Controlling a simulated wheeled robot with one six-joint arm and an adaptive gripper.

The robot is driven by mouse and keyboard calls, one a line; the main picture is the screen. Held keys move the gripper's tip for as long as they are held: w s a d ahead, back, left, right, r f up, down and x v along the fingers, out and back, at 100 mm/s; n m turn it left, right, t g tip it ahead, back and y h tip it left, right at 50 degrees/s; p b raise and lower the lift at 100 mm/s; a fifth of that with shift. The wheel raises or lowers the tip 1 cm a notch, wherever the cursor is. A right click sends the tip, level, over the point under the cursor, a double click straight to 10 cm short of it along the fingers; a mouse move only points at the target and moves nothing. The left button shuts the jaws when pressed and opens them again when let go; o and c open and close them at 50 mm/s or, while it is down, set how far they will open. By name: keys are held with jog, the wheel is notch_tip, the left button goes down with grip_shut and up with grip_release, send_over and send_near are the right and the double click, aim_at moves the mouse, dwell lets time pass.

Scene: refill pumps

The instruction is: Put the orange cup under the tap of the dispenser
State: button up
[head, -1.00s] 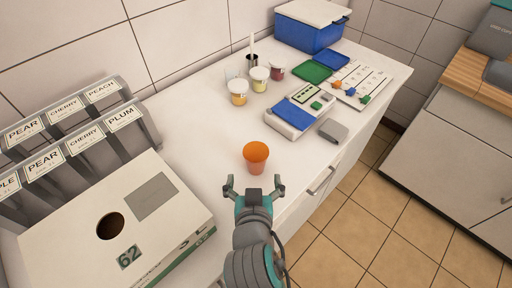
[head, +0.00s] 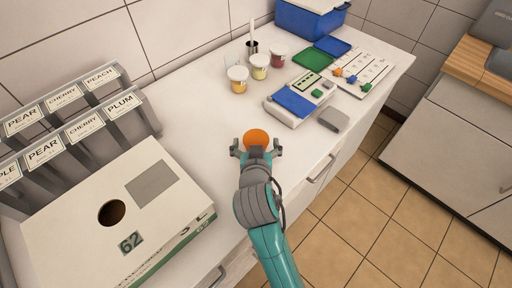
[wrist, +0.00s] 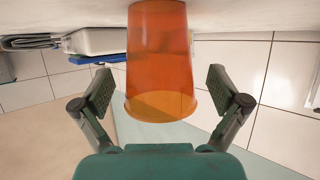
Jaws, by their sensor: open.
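The orange cup (head: 256,137) stands on the white counter, a translucent plain tumbler. My gripper (head: 256,149) is open at the cup's near side, with its fingers spread to either side of it. In the wrist view the cup (wrist: 160,60) sits between the open fingers of my gripper (wrist: 160,92), with a gap on both sides. The cup's lower part is hidden by my gripper in the head view. A grey rack with fruit labels such as PEAR, CHERRY and PLUM (head: 80,125) stands at the left; I cannot make out a tap on it.
A white box marked 62 (head: 115,225) with a round hole fills the front left of the counter.

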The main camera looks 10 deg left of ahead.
jog(key=c, duration=0.9)
